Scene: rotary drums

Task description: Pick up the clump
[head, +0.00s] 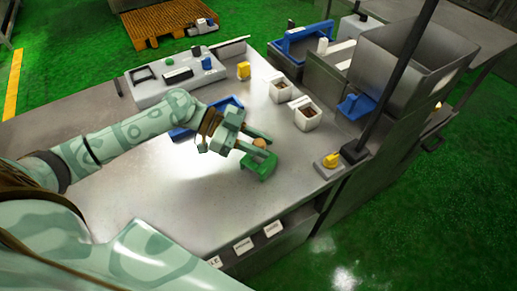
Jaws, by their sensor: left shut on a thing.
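A small tan, rounded clump (261,143) is between the fingertips of my left gripper (258,145), over the middle of the metal table. The gripper is shut on the clump. A small green holder (259,167) is directly below and in front of the fingers. I cannot tell whether the clump still touches the holder. My right gripper is not in view.
A blue tray (190,130) lies partly behind my left arm. Two white containers (308,118) with brown contents stand right of the gripper. A large grey bin (405,70), a dark post (395,85) and a yellow-knobbed block (330,164) are farther right. The table's left front is clear.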

